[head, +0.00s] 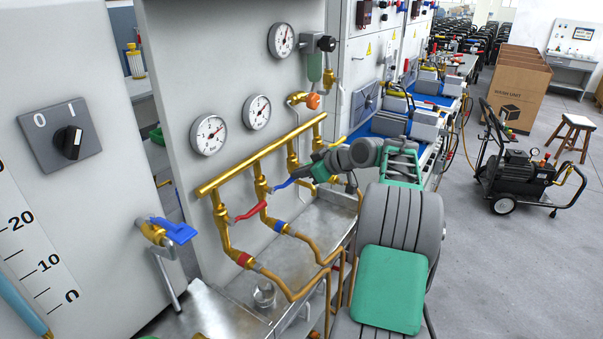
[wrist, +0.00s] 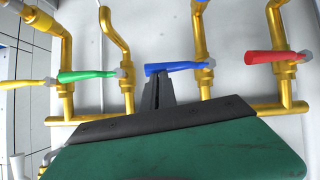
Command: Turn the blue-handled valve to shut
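The blue handle (head: 284,184) belongs to a valve on the brass manifold (head: 262,150). In the wrist view the blue handle (wrist: 172,69) lies sideways, across its upright brass pipe. My gripper (head: 300,175) is at the handle's free end in the head view. In the wrist view the dark fingers of my gripper (wrist: 157,78) are close together, with their tips at the handle's lower edge near its left end. They look shut. Whether the handle is pinched between the tips or only touched, I cannot tell.
The red handle (wrist: 275,57) is on one side of the blue one, and the green handle (wrist: 88,75) and yellow handle (wrist: 28,83) on the other. Pressure gauges (head: 208,134) are on the panel above. A separate blue-levered tap (head: 174,230) stands at the left. A metal tray (head: 215,312) lies below.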

